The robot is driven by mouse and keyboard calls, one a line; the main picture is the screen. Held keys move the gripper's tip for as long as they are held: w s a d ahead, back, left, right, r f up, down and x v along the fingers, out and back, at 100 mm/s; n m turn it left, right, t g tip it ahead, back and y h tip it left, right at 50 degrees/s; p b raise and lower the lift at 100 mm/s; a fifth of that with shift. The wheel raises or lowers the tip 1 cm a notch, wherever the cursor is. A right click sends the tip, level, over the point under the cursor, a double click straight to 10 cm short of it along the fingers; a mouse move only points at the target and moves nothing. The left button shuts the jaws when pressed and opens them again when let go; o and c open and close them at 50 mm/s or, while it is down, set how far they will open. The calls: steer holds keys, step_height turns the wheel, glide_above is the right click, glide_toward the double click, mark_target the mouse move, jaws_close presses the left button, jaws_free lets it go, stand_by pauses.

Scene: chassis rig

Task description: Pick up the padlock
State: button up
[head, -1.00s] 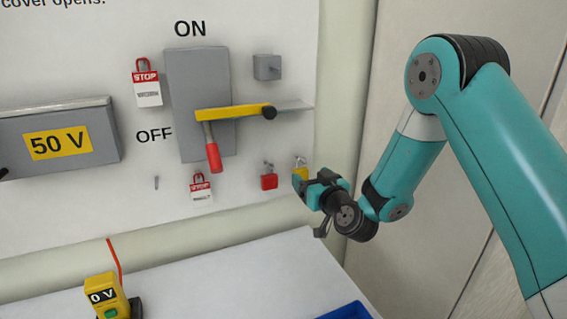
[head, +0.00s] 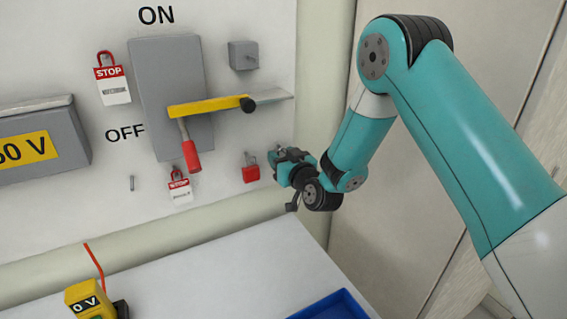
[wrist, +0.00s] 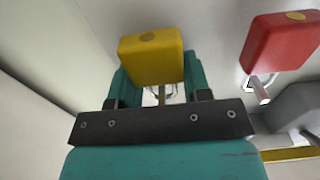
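A yellow padlock (wrist: 152,56) is between the two teal fingers of my gripper (wrist: 158,80) in the wrist view. The fingers lie close along both its sides, and no clear gap shows. I cannot tell whether they press on it. A peg or shackle part shows below its body in that view. In the head view my gripper (head: 281,163) is at the wall panel, just right of the red padlock (head: 251,168), and hides the yellow one. The red padlock also shows at the upper right of the wrist view (wrist: 281,40).
A switch box (head: 160,75) with a yellow lever and red handle is on the panel, left of my gripper. Two STOP tags (head: 113,85) (head: 180,187) hang there. A white worktop (head: 220,270) with a blue tray (head: 335,305) is below.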

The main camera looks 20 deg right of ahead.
steer(key=shift+c, duration=0.7)
steer(key=shift+d+r, duration=0.1)
steer(key=shift+r, duration=0.1)
